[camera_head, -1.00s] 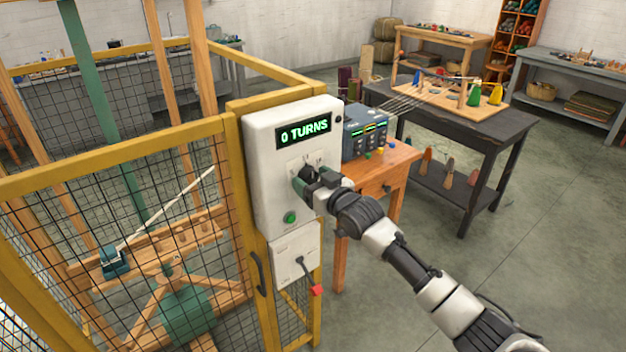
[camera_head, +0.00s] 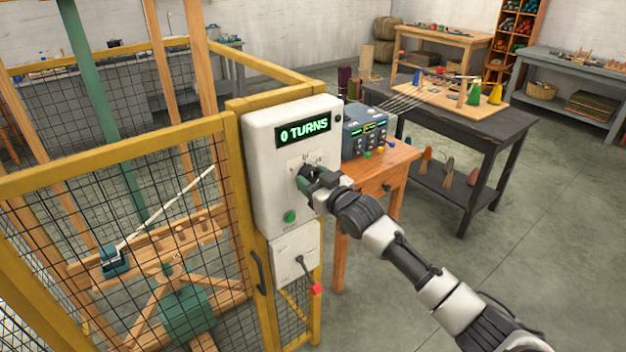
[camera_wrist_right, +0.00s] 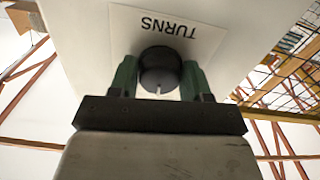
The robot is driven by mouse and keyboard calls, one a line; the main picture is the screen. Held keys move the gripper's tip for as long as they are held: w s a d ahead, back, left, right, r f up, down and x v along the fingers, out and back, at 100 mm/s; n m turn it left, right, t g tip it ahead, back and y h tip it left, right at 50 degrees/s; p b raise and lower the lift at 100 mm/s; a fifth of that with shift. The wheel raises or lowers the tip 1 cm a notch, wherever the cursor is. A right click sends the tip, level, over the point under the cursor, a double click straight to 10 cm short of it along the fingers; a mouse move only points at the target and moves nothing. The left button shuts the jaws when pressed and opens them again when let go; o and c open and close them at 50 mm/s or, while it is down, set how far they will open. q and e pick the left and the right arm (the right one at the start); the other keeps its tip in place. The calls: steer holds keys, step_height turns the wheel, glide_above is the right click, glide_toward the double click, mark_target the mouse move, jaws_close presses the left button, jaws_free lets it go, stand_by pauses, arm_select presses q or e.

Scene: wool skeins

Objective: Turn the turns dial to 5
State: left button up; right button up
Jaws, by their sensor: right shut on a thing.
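The black turns dial (camera_head: 303,171) sits below the display, partly hidden by my right gripper (camera_head: 312,180). In the right wrist view the dial (camera_wrist_right: 160,70) is between the two green fingers of my right gripper (camera_wrist_right: 159,80), which are shut on it. A pale mark shows on the dial's near edge. The label "TURNS" appears upside down beside it. My left gripper is not in view.
A green button (camera_head: 290,216) is below the dial. A lower box with a red-tipped lever (camera_head: 316,289) hangs beneath. The yellow mesh cage (camera_head: 120,170) is at left. A wooden stand with a blue-grey device (camera_head: 362,135) stands close at right. Open floor (camera_head: 540,230) lies further right.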

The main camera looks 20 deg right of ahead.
steer(key=n, duration=1.2)
steer(key=shift+d+r+n+p, duration=0.1)
steer(key=shift+n+p, duration=0.2)
steer(key=shift+p, duration=0.05)
stand_by(0.4)
steer(key=o, duration=0.9)
steer(key=shift+w, duration=0.15)
steer(key=shift+b+v, duration=1.3)
steer(key=shift+v, duration=4.15)
